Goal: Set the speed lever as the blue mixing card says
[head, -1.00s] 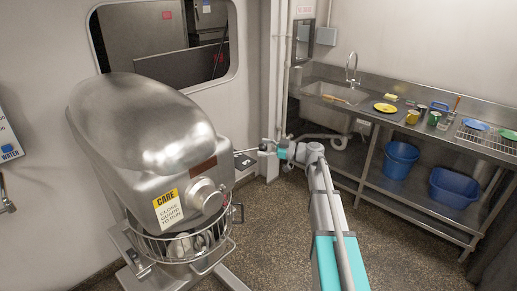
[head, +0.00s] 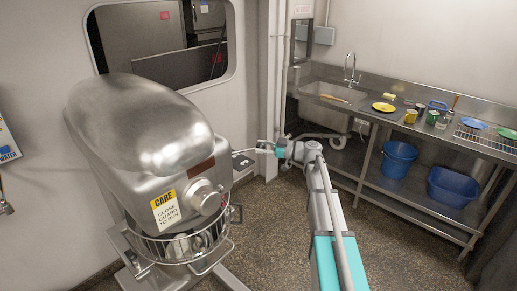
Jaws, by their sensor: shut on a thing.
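The speed lever (head: 244,151) shows as a thin rod on the right side of the big steel mixer (head: 145,125), above a pale box-like part. My gripper (head: 264,147) is at the right end of this rod and is shut on it. The jaws are small in the picture, so the exact grip is hard to see. The lever's scale markings cannot be read. I cannot make out a blue mixing card in this view.
A yellow CARE label (head: 166,209) is on the mixer front, above its wire bowl guard (head: 180,250). A steel sink bench (head: 375,112) with dishes stands at the right, with blue tubs (head: 453,187) below. The floor between is clear.

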